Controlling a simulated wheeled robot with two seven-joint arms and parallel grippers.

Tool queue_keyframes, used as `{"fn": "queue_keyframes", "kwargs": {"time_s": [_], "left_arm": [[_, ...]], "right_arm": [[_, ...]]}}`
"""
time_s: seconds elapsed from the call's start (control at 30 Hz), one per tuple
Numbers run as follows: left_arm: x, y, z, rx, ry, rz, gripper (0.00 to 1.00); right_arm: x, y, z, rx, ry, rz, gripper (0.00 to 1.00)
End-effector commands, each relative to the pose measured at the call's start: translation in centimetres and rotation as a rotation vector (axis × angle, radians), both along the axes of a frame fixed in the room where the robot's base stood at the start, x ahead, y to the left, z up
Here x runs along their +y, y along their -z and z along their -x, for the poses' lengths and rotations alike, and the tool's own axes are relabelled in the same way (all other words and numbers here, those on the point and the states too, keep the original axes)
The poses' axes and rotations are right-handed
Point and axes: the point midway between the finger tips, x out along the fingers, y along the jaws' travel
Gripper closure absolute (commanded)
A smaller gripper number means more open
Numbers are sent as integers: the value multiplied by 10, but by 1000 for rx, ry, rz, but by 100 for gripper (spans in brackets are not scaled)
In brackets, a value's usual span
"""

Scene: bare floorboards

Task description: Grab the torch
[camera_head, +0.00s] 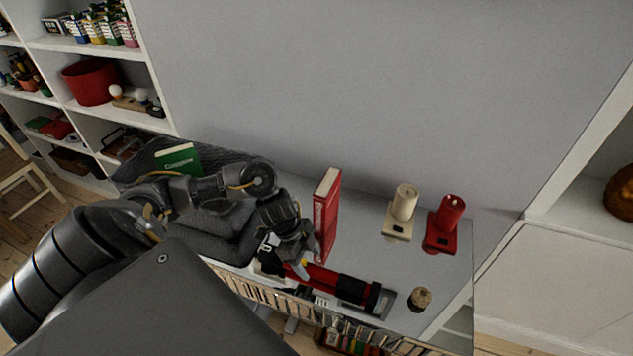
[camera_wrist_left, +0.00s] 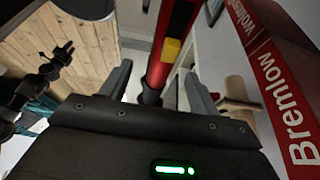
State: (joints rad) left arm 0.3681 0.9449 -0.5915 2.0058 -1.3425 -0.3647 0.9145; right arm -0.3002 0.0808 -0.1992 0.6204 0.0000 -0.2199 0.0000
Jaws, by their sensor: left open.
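The torch (camera_head: 323,277) is red with black parts and lies on the grey surface in the head view, its black end to the right. My left gripper (camera_head: 296,264) is at the torch's left end, which it partly hides. In the left wrist view, the torch (camera_wrist_left: 176,30) shows as a red shaft with a yellow switch, between the two fingers of my left gripper (camera_wrist_left: 158,76). The fingers are apart, and I cannot tell whether either touches the torch.
A red book (camera_head: 327,215) stands upright close behind the torch and my gripper. White shelves (camera_head: 60,42) are at the left, a grey wall behind.

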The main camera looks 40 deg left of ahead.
Motion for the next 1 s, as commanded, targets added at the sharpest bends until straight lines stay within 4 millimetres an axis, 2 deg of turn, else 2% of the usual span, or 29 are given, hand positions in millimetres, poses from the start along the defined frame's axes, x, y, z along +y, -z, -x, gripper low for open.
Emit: {"fn": "queue_keyframes", "kwargs": {"time_s": [0.3,0.6,1.0], "left_arm": [[-12,40,-8,2,-1,2,38],[-13,45,-8,0,2,-1,38],[-13,45,-8,0,1,-1,91]], "right_arm": [[2,-7,0,0,1,-2,64],[2,-6,0,0,1,-2,64],[2,-6,0,0,0,-2,64]]}}
